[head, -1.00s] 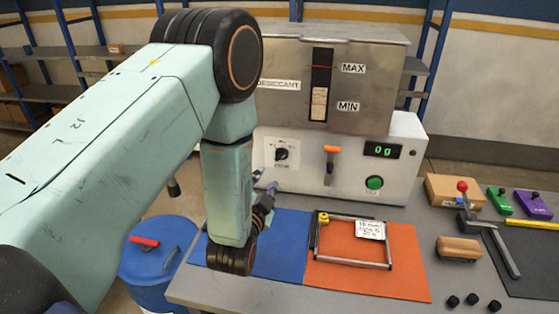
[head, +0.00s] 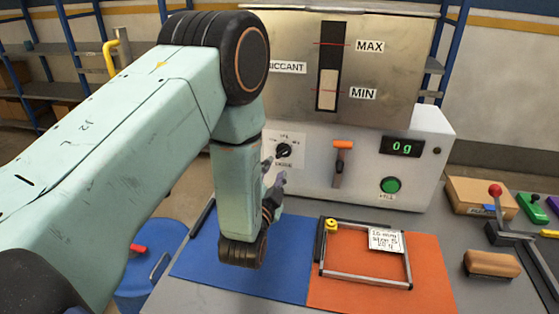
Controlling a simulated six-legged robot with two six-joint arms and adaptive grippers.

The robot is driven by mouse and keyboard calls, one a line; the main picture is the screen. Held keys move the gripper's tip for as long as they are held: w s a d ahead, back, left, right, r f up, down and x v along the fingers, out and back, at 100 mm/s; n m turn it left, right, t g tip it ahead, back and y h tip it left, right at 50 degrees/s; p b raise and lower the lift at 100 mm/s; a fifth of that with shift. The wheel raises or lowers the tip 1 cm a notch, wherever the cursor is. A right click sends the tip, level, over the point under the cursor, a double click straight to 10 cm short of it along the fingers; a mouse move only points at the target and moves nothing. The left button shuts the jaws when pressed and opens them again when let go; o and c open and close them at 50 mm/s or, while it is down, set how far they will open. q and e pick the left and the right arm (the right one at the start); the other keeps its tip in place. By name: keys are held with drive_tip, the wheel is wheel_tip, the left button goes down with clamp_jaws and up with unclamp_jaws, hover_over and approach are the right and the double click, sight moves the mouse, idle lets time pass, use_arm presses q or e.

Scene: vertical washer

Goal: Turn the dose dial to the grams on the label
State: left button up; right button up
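The dose dial (head: 283,150) is a black knob on a white plate on the front of the white dispenser. My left gripper (head: 274,175) is just below and left of the dial, apart from it as far as I can see, with its fingers spread. The label (head: 386,240) is a white card on the metal frame over the orange mat; its last line seems to read 20 g, but the print is small. The green display (head: 402,147) reads 0 g. My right gripper is not in view.
An orange-handled lever (head: 342,146) and a green button (head: 390,185) are right of the dial. A metal frame (head: 345,279) lies on the orange mat (head: 436,285). The blue mat (head: 205,260) is bare beside my arm. A blue drum (head: 140,280) stands at left.

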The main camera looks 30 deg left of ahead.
sight(282, 156)
use_arm(q)
drive_tip(key=x, duration=0.5)
drive_tip(key=shift+w+d, duration=0.3)
drive_tip(key=shift+w, duration=0.2)
drive_tip(key=shift+w+a, duration=0.1)
drive_tip(key=shift+a, duration=0.05)
drive_tip(key=shift+s+a, duration=0.25)
drive_tip(key=shift+w+d, duration=0.3)
drive_tip(key=c, duration=0.4)
drive_tip(key=shift+s+a, duration=0.2)
clamp_jaws()
drive_tip(key=shift+d, duration=0.1)
